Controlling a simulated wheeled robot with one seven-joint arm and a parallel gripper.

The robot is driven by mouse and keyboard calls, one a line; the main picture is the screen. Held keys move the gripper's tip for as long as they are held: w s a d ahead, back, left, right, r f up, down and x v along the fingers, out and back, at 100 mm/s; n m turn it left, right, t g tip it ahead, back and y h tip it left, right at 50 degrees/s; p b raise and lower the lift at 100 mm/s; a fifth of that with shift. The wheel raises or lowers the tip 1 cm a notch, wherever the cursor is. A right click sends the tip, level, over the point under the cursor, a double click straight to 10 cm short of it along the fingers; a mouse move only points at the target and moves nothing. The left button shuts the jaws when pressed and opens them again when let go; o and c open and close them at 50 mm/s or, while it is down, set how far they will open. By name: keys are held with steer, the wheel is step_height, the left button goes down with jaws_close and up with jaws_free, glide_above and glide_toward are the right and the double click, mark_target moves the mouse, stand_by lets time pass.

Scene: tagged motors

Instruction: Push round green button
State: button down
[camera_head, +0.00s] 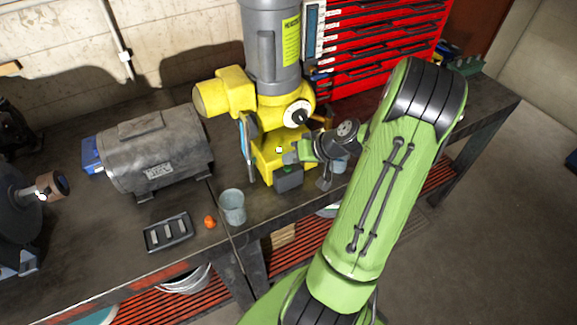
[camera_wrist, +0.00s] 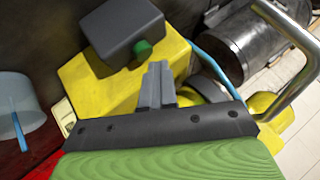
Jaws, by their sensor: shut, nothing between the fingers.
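The round green button (camera_wrist: 142,49) sticks out of a dark grey box on the yellow base of a drill-press-like machine (camera_head: 277,85). In the head view the dark box (camera_head: 289,183) is at the front of that base; the button is too small to make out clearly there. My gripper (camera_wrist: 157,68) is shut and empty, its grey fingertips just below and slightly right of the button in the wrist view. Whether the tips touch the button cannot be told. In the head view my gripper (camera_head: 291,158) is above the box, beside the yellow base.
A grey motor (camera_head: 158,152) lies on the dark workbench to the left. A metal cup (camera_head: 232,207), an orange ball (camera_head: 210,222) and a black tray (camera_head: 168,233) are near the front edge. A red tool cabinet (camera_head: 370,45) stands behind. A metal handle (camera_wrist: 295,40) curves at the wrist view's right.

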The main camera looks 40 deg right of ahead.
mark_target(291, 167)
steer(key=shift+s+a+f+b, duration=0.15)
steer(key=shift+s+f+b, duration=0.1)
steer(key=shift+f+b, duration=0.15)
steer(key=shift+s+a+f+b, duration=0.1)
steer(key=shift+s+f+b, duration=0.15)
steer(key=shift+f, duration=0.2)
stand_by(0.3)
steer(key=shift+r, duration=0.1)
steer(key=shift+w+r, duration=0.3)
stand_by(0.4)
steer(key=r+p, duration=0.1)
steer(key=r, duration=0.1)
steer(key=r+p, duration=0.4)
steer(key=shift+w+d+r, duration=0.2)
steer(key=shift+w+r, duration=0.05)
steer(key=shift+r, duration=0.05)
steer(key=shift+f, duration=0.1)
stand_by(1.7)
